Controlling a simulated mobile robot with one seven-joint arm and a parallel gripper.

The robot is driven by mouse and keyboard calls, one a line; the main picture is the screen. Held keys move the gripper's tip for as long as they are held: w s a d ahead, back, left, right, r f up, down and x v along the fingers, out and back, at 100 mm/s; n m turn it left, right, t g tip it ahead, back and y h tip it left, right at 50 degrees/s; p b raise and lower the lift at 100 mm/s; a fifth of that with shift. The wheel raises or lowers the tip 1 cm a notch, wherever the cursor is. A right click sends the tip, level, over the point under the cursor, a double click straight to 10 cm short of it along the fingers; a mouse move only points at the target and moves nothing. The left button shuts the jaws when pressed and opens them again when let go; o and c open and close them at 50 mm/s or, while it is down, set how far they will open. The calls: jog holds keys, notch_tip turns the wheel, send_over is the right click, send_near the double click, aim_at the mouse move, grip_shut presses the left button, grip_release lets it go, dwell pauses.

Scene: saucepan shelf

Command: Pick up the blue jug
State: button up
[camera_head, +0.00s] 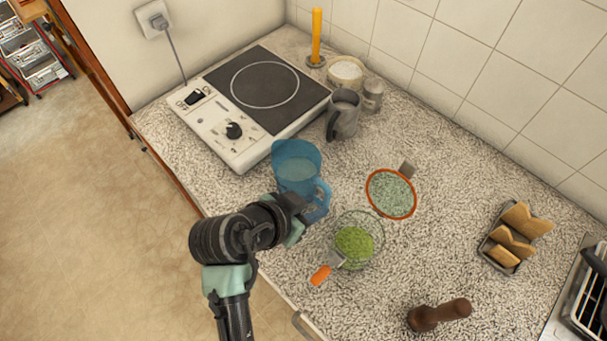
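The blue jug (296,167) is translucent and stands on the speckled counter, just in front of the hotplate. Its handle is on its lower right side, towards my gripper. My gripper (301,213) is at the jug's near side, by the handle, and overlaps the jug's lower part in the picture. The fingertips are small and partly hidden against the jug, so I cannot tell whether they are open or shut, or whether they touch it.
A glass bowl of green food (354,242) with an orange-handled utensil (321,275) stands close right of my gripper. An orange-rimmed sieve (391,194), a grey mug (343,114) and the hotplate (256,108) surround the jug. A toast rack (510,246) and brown grinder (439,314) lie further right.

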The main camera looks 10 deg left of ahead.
jog(key=p+x, duration=0.1)
jog(key=x, duration=0.8)
jog(key=shift+w+d+f, duration=0.1)
jog(key=shift+w+f, duration=0.05)
jog(key=shift+f, duration=0.05)
jog(key=shift+c, duration=0.3)
grip_shut()
jog(key=shift+r, duration=0.1)
dwell(0.8)
